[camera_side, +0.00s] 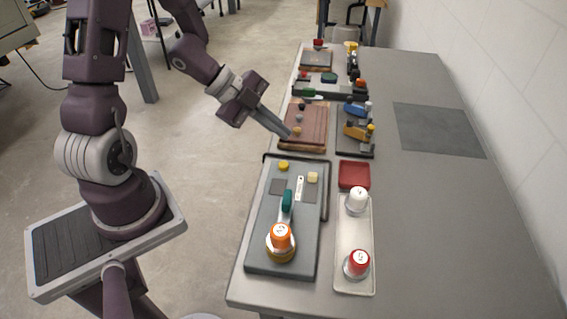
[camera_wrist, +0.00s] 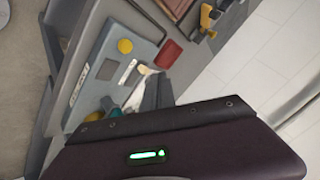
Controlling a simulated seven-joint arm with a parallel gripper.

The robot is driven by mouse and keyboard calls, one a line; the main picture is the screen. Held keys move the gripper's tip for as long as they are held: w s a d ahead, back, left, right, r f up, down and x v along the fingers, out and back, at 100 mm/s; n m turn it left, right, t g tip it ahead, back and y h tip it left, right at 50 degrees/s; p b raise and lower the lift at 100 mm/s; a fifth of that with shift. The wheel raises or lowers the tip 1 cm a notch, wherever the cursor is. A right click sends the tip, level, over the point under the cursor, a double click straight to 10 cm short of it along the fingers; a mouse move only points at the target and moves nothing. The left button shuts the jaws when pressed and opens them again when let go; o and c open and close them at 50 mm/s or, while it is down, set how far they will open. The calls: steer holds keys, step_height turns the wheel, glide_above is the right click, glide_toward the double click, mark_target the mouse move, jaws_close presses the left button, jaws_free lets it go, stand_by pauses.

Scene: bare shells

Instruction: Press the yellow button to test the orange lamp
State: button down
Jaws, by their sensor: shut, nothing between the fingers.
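A grey board (camera_side: 260,225) lies near the table's front left edge. The round yellow button (camera_side: 283,165) is near its far end; it also shows in the wrist view (camera_wrist: 125,46). The orange lamp (camera_side: 281,236) stands upright on a yellow base at the board's near end. Between them is a teal handle (camera_side: 287,200). A cream button (camera_side: 313,177) sits right of the yellow one. My gripper (camera_side: 287,135) is shut and empty, its tips beyond the board's far edge in the side view, apart from the yellow button. The wrist view shows its fingers (camera_wrist: 153,92) partly covering the board.
A pale tray (camera_side: 354,282) right of the board holds a white lamp (camera_side: 357,200) and a red lamp (camera_side: 357,262). A red dish (camera_side: 354,174) is behind it. A brown board (camera_side: 306,124) and several other fixtures stand farther back. The table's right side is mostly clear.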

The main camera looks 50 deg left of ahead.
mark_target(279, 164)
steer(key=shift+f, duration=3.2)
steer(key=shift+f, duration=0.4)
steer(key=shift+f, duration=0.45)
steer(key=shift+r, duration=0.85)
steer(key=shift+r, duration=2.5)
